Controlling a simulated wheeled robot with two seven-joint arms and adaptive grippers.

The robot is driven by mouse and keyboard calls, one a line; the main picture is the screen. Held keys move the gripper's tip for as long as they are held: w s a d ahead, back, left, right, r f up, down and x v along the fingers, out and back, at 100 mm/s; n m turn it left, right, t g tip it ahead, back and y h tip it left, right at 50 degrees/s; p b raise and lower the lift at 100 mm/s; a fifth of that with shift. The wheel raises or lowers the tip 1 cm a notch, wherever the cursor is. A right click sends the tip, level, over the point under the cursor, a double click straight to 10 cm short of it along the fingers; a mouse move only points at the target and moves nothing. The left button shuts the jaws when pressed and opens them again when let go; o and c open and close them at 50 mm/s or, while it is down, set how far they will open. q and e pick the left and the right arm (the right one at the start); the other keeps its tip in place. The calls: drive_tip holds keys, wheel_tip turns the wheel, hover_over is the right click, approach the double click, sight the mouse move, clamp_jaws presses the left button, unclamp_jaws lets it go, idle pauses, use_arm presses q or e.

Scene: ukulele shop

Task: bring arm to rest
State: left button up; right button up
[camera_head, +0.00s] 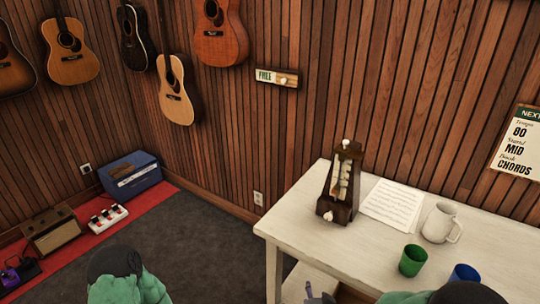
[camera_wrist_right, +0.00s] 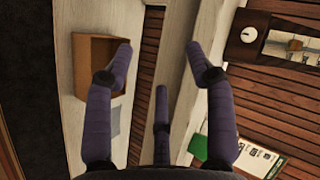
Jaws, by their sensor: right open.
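My right gripper (camera_head: 318,296) shows at the bottom edge of the head view as a small purple finger part in front of the table. In the right wrist view the gripper (camera_wrist_right: 159,62) has its purple fingers spread apart, with nothing between them. The green upper part of my right arm shows at the bottom right of the head view. A green and dark part of my left arm shows at the bottom left. The left gripper is out of view.
A white table (camera_head: 300,222) carries a metronome (camera_head: 341,185), sheet music (camera_head: 392,205), a white pitcher (camera_head: 440,222), a green cup (camera_head: 412,260) and a blue cup (camera_head: 464,272). An open brown compartment (camera_wrist_right: 97,62) is near the right gripper. Carpet (camera_head: 215,262) left of the table is clear.

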drive_tip(key=s+a+f+n+g+y+p, duration=0.1)
drive_tip(key=s+f+n+g+y, duration=0.1)
drive_tip(key=s+f+n+g, duration=0.3)
drive_tip(key=s+a+f+n+g+y+p, duration=0.2)
drive_tip(key=s+f+n+g, duration=0.4)
drive_tip(key=s+f, duration=0.6)
drive_tip(key=s, duration=0.2)
drive_tip(key=shift+s+a+f+y, duration=0.15)
drive_tip(key=shift+s+f+y, duration=0.2)
drive_tip(key=shift+y, duration=0.05)
idle(0.7)
